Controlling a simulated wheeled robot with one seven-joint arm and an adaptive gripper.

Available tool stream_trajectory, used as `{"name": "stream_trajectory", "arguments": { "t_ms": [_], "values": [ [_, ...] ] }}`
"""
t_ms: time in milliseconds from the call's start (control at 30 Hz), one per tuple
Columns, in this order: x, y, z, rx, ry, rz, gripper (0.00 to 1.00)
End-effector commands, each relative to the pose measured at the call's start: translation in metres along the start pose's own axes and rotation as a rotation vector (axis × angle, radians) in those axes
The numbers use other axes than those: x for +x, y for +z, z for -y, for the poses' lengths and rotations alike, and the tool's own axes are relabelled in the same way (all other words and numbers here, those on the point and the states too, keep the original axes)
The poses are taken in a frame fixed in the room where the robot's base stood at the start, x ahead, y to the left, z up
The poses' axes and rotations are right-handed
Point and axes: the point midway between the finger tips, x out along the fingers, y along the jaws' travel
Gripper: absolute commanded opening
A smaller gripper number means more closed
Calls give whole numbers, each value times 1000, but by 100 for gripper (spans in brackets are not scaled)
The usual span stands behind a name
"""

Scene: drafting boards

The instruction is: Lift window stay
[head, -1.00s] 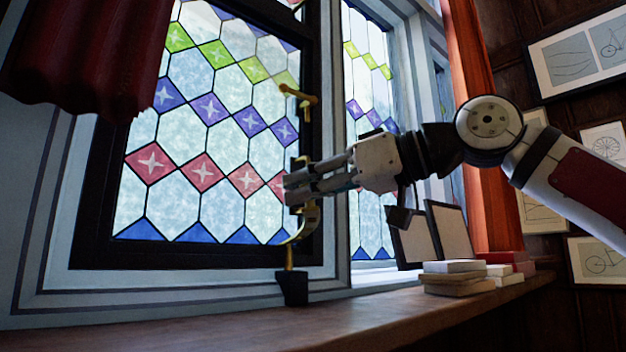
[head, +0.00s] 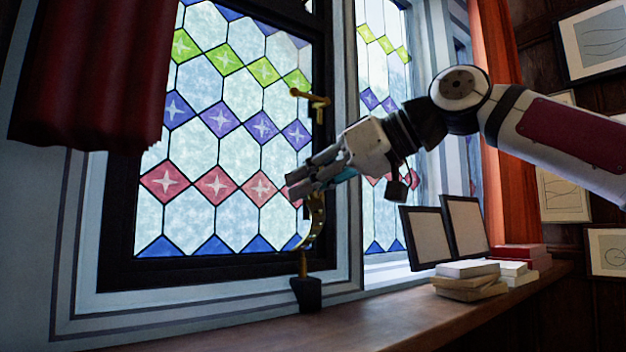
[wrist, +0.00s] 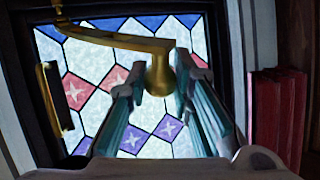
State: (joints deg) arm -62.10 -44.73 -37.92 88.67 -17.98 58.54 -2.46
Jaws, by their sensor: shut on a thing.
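The window stay (head: 316,222) is a curved brass bar at the lower right corner of the dark window frame. It rises steeply from near a brass pin (head: 303,264) on the sill. My gripper (head: 291,186) is shut on its upper end, with the arm coming in from the right and angled downward. In the wrist view, the stay (wrist: 115,38) runs across the top to a rounded brass end (wrist: 160,76). That end lies between the two fingers of my gripper (wrist: 160,92). In the head view, the fingers hide the held end.
A brass window handle (head: 312,100) sits on the frame above my gripper. Books (head: 470,279) and two small framed boards (head: 427,237) stand on the sill (head: 390,313) to the right. A dark red curtain (head: 90,80) hangs at the left.

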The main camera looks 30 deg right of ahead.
Motion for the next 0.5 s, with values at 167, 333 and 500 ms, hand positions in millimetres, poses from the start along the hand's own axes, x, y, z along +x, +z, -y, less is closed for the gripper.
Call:
{"name": "stream_trajectory", "arguments": {
  "t_ms": [167,333,500],
  "values": [
    [0,0,1,-1,-2,-1,0],
    [0,0,0,-1,-1,-1,41],
    [0,0,0,0,-1,-1,41]
  ]
}}
